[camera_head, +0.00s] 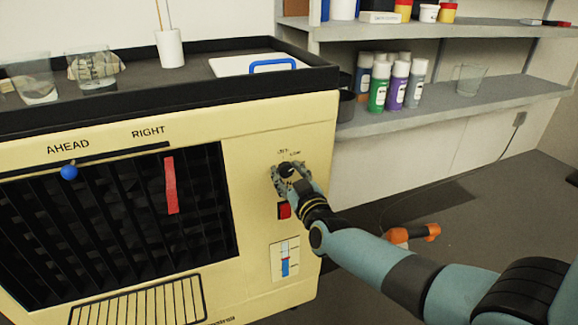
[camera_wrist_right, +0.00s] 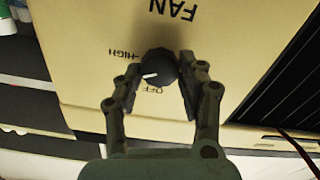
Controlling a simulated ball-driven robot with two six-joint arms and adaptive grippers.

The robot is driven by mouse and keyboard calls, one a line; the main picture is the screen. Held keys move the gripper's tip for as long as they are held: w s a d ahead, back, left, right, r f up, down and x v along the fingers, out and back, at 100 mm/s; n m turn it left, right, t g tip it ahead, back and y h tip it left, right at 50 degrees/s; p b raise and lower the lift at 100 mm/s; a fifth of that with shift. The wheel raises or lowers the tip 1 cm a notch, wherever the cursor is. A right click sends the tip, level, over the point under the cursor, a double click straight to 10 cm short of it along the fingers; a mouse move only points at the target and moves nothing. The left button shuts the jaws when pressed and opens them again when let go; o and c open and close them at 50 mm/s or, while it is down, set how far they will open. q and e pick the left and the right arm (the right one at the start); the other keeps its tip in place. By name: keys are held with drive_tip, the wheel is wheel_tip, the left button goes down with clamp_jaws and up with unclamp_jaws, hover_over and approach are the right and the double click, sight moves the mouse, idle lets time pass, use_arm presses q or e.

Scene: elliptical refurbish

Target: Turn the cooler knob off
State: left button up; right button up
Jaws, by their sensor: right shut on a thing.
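The cooler (camera_head: 255,245) is a cream box with a dark front grille at the left of the head view. Its black fan knob (camera_wrist_right: 158,66) has a white pointer mark, with HIGH and OFF printed beside it. The mark points between HIGH and OFF in the right wrist view. The knob also shows in the head view (camera_head: 286,170), partly covered. My right gripper (camera_wrist_right: 158,70) has its two fingers on opposite sides of the knob and is shut on it. The gripper hides some print around the knob in the head view. My left gripper is not in view.
Below the knob are a red switch (camera_head: 284,211) and a blue slider panel (camera_head: 285,259). A tray (camera_head: 150,88) on top holds glasses and a white cup. Shelves (camera_head: 450,107) with bottles stand at the right. An orange object (camera_head: 413,233) is low behind my arm.

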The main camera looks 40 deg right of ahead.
drive_tip(key=n+p, duration=0.1)
drive_tip(key=n, duration=0.2)
drive_tip(key=shift+r, duration=0.15)
drive_tip(key=n+p, duration=0.1)
drive_tip(key=n, duration=0.2)
drive_tip(key=shift+a+n+p, duration=0.1)
drive_tip(key=shift+n+p, duration=0.2)
drive_tip(key=shift+p, duration=0.1)
drive_tip(key=n, duration=0.3)
drive_tip(key=shift+f+p, duration=0.2)
drive_tip(key=shift+p, duration=0.2)
drive_tip(key=shift+f+n, duration=0.1)
drive_tip(key=shift+n, duration=1.5)
drive_tip(key=o, duration=1.2)
